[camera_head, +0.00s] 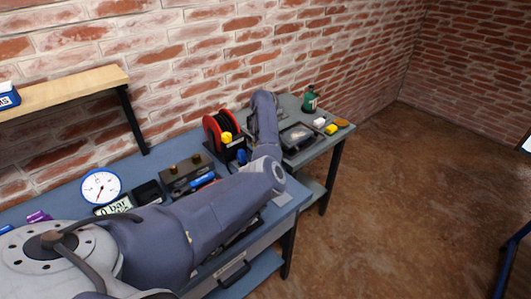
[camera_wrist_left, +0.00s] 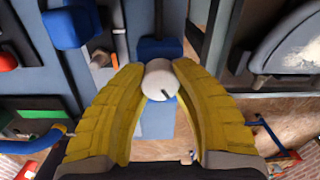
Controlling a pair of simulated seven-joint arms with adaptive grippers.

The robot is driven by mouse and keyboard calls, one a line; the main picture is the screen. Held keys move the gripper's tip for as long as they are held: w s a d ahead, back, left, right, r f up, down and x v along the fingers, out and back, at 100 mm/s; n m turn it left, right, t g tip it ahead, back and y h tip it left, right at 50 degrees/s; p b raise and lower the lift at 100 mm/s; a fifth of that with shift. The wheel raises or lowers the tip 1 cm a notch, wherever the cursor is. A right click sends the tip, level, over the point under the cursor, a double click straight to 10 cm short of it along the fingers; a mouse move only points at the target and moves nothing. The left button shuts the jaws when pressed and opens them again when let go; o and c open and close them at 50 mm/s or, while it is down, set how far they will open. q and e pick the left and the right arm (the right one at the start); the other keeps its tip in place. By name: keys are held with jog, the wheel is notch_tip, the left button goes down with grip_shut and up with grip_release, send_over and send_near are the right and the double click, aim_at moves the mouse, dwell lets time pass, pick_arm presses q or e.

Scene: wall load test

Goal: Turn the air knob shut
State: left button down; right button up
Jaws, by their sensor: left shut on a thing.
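In the left wrist view, my left gripper (camera_wrist_left: 160,72) has its two yellow fingers closed on either side of a pale round knob (camera_wrist_left: 157,84). The knob has a short dark mark near its lower edge and sits in front of a blue block (camera_wrist_left: 158,48). In the head view my left arm stretches across the bench, and I cannot make out its gripper or the held knob there. A round white gauge (camera_head: 101,187) with a needle stands above a display (camera_head: 115,207) reading 0 bar. My right gripper is not in view.
A red and black reel (camera_head: 222,132) stands at the back of the blue-topped bench (camera_head: 75,168). A dark block with brass knobs (camera_head: 186,174) is beside the gauge. A green bottle (camera_head: 310,98) stands at the far end. The brown floor on the right is mostly clear.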

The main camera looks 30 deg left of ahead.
pick_arm(q)
jog(key=m, duration=0.6)
jog(key=shift+a, duration=0.15)
jog(key=shift+m, duration=0.3)
dwell(0.4)
jog(key=c, duration=0.9)
grip_release()
jog(key=shift+r, duration=0.1)
notch_tip(320, 180, up, 12)
jog(key=shift+s+a, duration=0.1)
jog(key=shift+a, duration=0.05)
